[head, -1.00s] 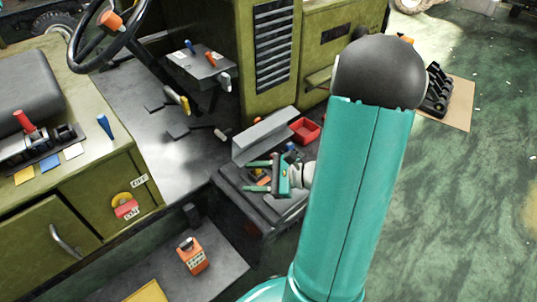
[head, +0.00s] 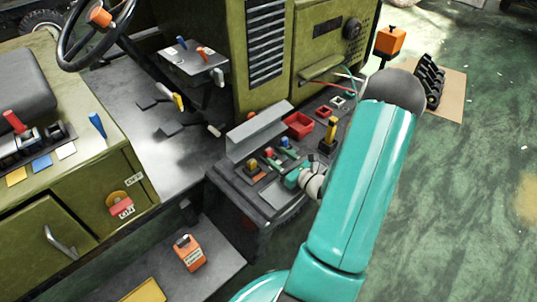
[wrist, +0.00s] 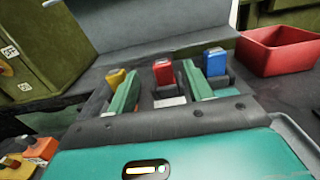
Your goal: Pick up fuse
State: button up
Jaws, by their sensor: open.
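Three upright fuses stand in a row in a dark holder: a yellow one (wrist: 115,78), a red one (wrist: 163,72) and a blue one (wrist: 214,62). In the head view they are small: yellow (head: 252,165), red (head: 268,153) and blue (head: 285,143). My gripper (wrist: 160,72) is open, its green fingers pointing at the row. In the wrist view the red fuse shows between the two fingertips, with yellow left and blue right. I cannot tell whether the fingers reach around it. In the head view my gripper (head: 279,160) is low over the dark panel, beside the row.
A grey angled ledge (head: 258,133) rises behind the fuses. A red open bin (head: 298,125) stands behind right, also in the wrist view (wrist: 280,52). A yellow-topped lever (head: 329,135) stands close to my arm. Orange pieces (wrist: 40,150) lie at lower left.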

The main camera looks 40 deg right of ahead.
aim_at(268, 148)
jog(key=shift+w, duration=2.8)
jog(key=c, duration=1.1)
jog(key=shift+o, duration=0.2)
jog(key=shift+r, duration=0.15)
